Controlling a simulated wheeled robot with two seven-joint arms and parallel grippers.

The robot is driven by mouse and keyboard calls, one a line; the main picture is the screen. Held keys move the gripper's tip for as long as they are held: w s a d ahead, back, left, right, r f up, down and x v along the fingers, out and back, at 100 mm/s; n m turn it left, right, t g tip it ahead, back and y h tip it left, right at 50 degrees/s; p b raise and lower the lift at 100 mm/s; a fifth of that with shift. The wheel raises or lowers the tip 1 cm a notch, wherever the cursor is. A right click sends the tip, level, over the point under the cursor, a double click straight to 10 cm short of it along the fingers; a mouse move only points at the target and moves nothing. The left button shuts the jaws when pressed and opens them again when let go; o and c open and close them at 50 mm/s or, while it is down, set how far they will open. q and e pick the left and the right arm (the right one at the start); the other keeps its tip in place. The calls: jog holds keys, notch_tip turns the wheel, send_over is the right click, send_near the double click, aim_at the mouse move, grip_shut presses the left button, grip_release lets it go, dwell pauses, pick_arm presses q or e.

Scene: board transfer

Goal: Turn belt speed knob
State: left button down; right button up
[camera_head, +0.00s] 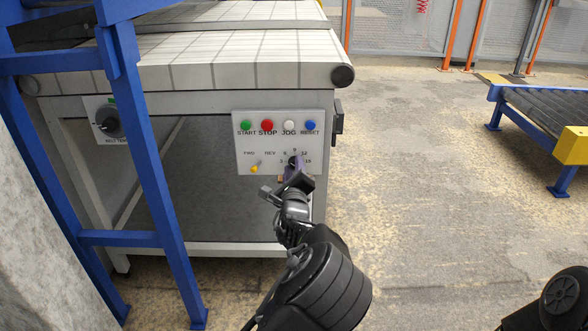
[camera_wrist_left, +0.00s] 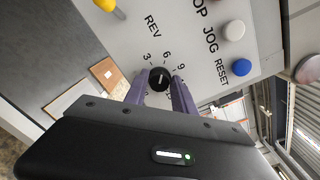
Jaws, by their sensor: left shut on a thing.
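The control panel (camera_head: 262,143) is a pale plate on the front of the conveyor's end. The belt speed knob (camera_head: 294,160) is small, round and black, with a ring of numbers around it. In the left wrist view the knob (camera_wrist_left: 160,79) shows a light pointer line and sits between the two purple fingertips. My left gripper (camera_head: 296,170) reaches the panel from below and is shut on the knob; it also shows in the left wrist view (camera_wrist_left: 159,84). The gripper hides part of the dial's lower numbers. My right gripper is not in view.
Above the knob are a green START (camera_head: 246,125), red STOP (camera_head: 267,125), white JOG (camera_head: 289,125) and blue RESET button (camera_head: 310,125). A yellow FWD/REV lever (camera_head: 255,168) is left of it. A blue frame (camera_head: 150,150) stands at left.

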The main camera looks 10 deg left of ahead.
pick_arm(q)
jog(key=n, duration=0.4)
jog(key=shift+f+n, duration=0.15)
jog(key=shift+n, duration=0.15)
jog(key=n, duration=0.3)
jog(key=shift+b, duration=0.3)
jog(key=shift+n, duration=0.4)
jog(key=c, duration=1.1)
grip_release()
jog(key=shift+o, duration=0.2)
jog(key=shift+s, duration=0.1)
